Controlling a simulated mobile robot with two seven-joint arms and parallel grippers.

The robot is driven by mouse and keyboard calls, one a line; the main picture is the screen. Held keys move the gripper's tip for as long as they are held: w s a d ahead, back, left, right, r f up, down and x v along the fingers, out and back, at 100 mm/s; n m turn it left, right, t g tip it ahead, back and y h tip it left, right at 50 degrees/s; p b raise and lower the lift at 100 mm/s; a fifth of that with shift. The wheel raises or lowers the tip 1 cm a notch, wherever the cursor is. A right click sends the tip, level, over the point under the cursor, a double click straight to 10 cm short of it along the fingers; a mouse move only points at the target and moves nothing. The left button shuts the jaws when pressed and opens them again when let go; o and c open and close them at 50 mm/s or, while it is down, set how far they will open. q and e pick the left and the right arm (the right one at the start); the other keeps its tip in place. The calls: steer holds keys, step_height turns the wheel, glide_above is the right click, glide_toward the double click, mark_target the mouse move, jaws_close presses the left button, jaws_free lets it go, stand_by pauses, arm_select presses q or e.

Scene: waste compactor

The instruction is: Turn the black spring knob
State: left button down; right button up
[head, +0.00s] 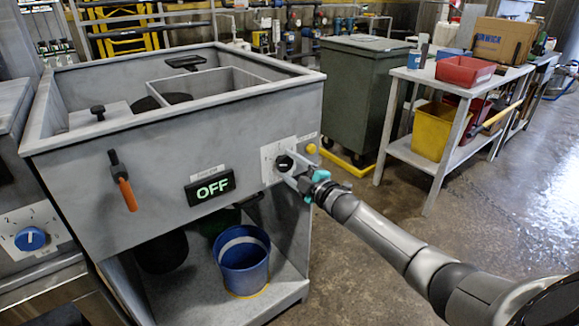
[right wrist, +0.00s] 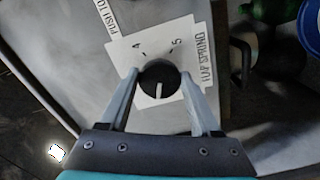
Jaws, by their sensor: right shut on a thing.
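The black spring knob (head: 285,163) sits on a white label plate (head: 270,154) on the front of the grey compactor (head: 150,150), right of the lit OFF display (head: 210,188). In the right wrist view the knob (right wrist: 159,80) is round with a white pointer line toward the bottom of the picture. My left gripper is out of view.
A yellow button (head: 311,148) is just right of the plate. An orange-handled lever (head: 124,185) is on the left of the front. A blue bucket (head: 243,262) stands on the shelf below. A grey bin (head: 360,95) and a bench (head: 450,78) stand to the right, with open floor before them.

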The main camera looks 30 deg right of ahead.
stand_by(0.3)
steer(key=o, duration=1.4)
steer(key=shift+c, duration=0.2)
steer(key=shift+s, duration=0.45)
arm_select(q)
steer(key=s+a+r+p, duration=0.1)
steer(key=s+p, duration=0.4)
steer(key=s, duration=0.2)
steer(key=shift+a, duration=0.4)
arm_select(e)
steer(key=s+d, duration=0.1)
steer(key=s, duration=1.3)
steer(key=shift+s, duration=0.2)
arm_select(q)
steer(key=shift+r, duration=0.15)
arm_select(e)
steer(key=shift+d+f, duration=0.1)
